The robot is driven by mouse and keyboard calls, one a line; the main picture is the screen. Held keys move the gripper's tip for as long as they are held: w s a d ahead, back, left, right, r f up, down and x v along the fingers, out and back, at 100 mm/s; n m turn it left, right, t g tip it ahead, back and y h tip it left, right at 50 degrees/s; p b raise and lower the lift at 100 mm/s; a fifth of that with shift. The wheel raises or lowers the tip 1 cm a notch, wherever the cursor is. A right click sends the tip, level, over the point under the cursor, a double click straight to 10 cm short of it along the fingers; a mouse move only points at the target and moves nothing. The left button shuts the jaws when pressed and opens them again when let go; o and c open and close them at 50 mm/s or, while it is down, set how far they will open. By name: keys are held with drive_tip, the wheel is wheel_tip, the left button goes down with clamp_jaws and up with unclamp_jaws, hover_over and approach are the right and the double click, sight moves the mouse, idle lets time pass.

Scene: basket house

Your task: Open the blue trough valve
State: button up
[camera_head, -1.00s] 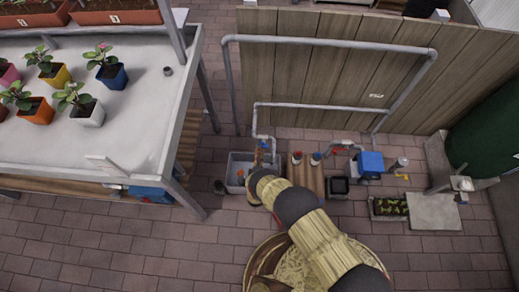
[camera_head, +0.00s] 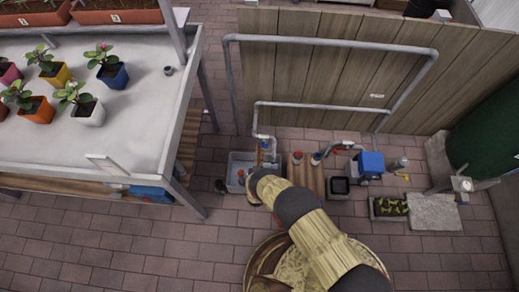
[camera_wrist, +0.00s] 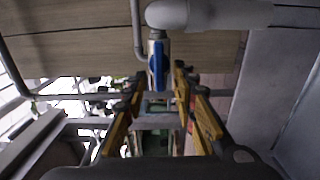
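The blue valve handle (camera_wrist: 158,62) hangs on a metal fitting below a grey pipe in the wrist view. It is upright and lies close to the gap between my fingertips. My gripper (camera_wrist: 159,78) is open, with one yellow-and-black finger on each side of the handle. I cannot tell whether either finger touches it. In the head view my gripper (camera_head: 266,160) reaches down to the pipe end by the grey trough (camera_head: 235,166). My wrist and arm hide part of the trough and most of the valve there.
Grey pipes (camera_head: 330,42) run along the wooden fence (camera_head: 330,75) behind the trough. A potting table (camera_head: 140,120) with several plants stands at left. A wooden platform (camera_head: 308,179) and a blue pump (camera_head: 371,163) are at right.

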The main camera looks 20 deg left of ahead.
drive_tip(key=v, duration=1.2)
idle(0.4)
